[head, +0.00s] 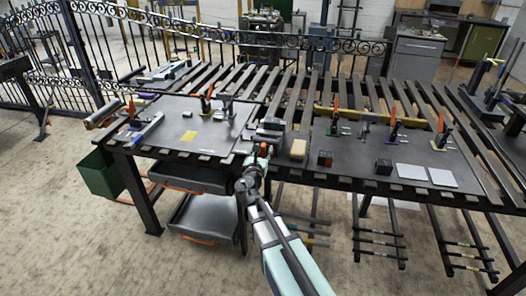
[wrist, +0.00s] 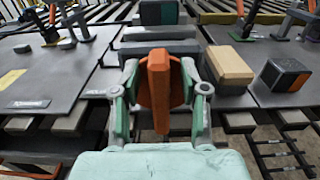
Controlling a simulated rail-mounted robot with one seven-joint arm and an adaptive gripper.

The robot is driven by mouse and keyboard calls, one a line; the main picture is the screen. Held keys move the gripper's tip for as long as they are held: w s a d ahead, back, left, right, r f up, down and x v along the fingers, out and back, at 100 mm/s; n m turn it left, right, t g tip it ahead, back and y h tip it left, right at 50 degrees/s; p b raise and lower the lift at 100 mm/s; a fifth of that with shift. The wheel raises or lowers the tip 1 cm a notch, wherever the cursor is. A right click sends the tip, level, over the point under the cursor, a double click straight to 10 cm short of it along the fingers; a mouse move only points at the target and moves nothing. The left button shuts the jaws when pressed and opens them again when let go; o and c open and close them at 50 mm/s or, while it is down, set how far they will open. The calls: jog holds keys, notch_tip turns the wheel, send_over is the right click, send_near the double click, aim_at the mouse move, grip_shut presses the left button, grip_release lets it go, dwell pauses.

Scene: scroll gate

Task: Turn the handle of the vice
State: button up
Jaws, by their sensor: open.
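The vice (head: 270,131) is a dark grey block-like tool at the front edge of the slatted table. In the wrist view the vice (wrist: 160,47) is straight ahead, with its stepped grey body and dark green rear part. Its orange handle (wrist: 158,88) stands roughly upright in front of the body. My gripper (wrist: 159,78) is open, with one finger on each side of the orange handle. I cannot tell whether either finger touches it. In the head view my gripper (head: 261,160) is at the vice's front, and my arm hides part of the handle.
A wooden block (head: 298,148) sits just right of the vice, with a dark orange-marked cube (head: 325,158) beyond it. Dark plates (head: 175,131) with clamps lie on both sides. Drawers (head: 205,214) hang under the table. Floor in front is clear.

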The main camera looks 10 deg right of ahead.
grip_shut()
jog(key=shift+f+b, duration=0.15)
jog(key=shift+b, duration=0.45)
jog(key=m+b, duration=0.2)
jog(key=b, duration=0.1)
jog(key=m+b, duration=0.1)
jog(key=shift+s+d+f, duration=0.2)
jog(key=shift+d+f, duration=0.05)
jog(key=shift+d, duration=0.05)
jog(key=shift+a+f+m+b, duration=0.1)
jog(key=shift+f+m+b, duration=0.7)
jog(key=shift+m+b, duration=5.15)
jog(key=shift+d+f+m+b, duration=0.1)
jog(key=shift+f+m+b, duration=0.65)
jog(key=shift+m+b, duration=5.1)
jog(key=shift+a+f+m+b, duration=0.1)
jog(key=shift+f+m+b, duration=0.7)
jog(key=shift+m+b, duration=5.15)
jog(key=n+b, duration=0.4)
jog(key=shift+n+b, duration=0.25)
jog(key=shift+b, duration=0.1)
